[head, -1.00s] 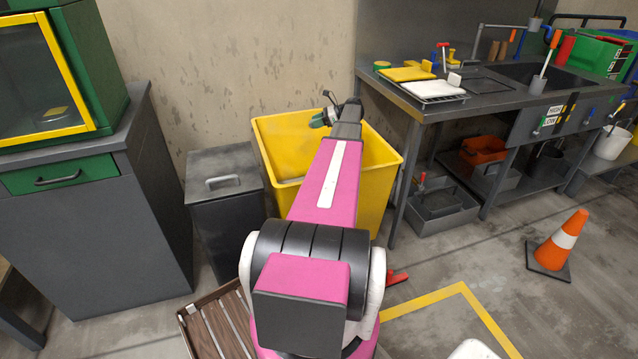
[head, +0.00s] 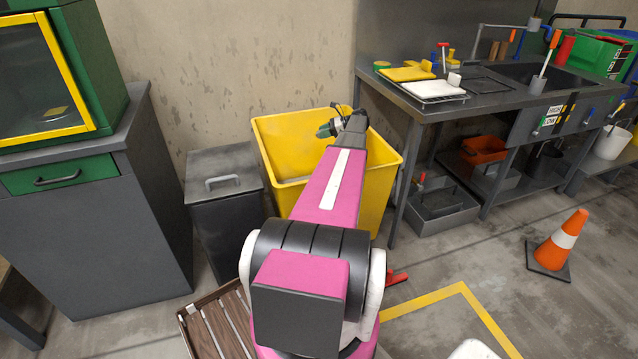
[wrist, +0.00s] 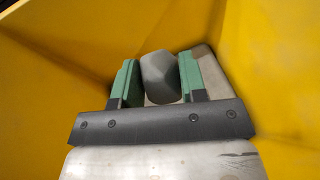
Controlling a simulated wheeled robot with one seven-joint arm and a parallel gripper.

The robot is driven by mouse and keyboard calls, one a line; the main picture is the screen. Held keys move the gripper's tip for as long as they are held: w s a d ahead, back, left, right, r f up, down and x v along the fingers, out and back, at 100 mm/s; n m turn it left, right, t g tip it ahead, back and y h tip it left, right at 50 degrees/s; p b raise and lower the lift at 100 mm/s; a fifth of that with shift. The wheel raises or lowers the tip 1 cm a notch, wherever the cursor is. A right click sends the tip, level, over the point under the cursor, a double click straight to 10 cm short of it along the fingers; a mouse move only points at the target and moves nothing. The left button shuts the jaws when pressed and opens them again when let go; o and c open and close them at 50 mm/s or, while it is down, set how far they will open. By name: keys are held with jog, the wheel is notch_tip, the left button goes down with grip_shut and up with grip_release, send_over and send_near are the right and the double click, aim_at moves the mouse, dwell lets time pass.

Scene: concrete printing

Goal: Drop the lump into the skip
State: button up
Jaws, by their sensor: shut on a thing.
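The yellow skip (head: 284,136) stands against the wall in the middle of the head view. In the wrist view its yellow walls (wrist: 268,60) surround my gripper. My gripper (wrist: 160,80) has green fingers shut on a grey, rounded lump (wrist: 160,76). In the head view my gripper (head: 327,130) is over the skip's opening, toward its back right. The lump is hard to make out there. A pale patch at the skip's bottom shows behind the lump in the wrist view.
A dark lidded bin (head: 222,190) stands just left of the skip. A metal sink bench (head: 430,105) is close on its right. A grey cabinet (head: 90,220) is at the left. An orange cone (head: 562,243) stands on the floor at the right.

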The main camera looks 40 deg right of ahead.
jog(key=o, duration=1.1)
jog(key=shift+d, duration=0.1)
jog(key=v, duration=1)
jog(key=shift+s+d+r, duration=0.2)
jog(key=shift+s, duration=0.05)
